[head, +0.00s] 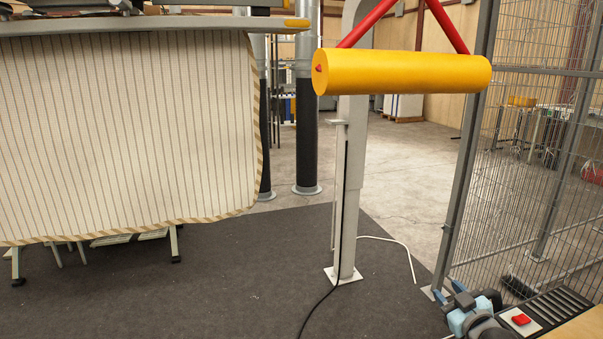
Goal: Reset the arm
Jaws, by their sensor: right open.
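My right gripper (462,297) shows low in the head view, at the bottom right, beside a dark ribbed panel. It is small and partly cut off by the bottom edge. Its jaws are open, and I see nothing held in them. My left gripper is not in view.
A yellow cylinder (400,72) on red bars hangs in front of a grey post (350,190). A striped fabric (120,135) hangs from a table at left. A wire fence (545,150) stands at right. A panel with a red button (521,319) is beside my gripper.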

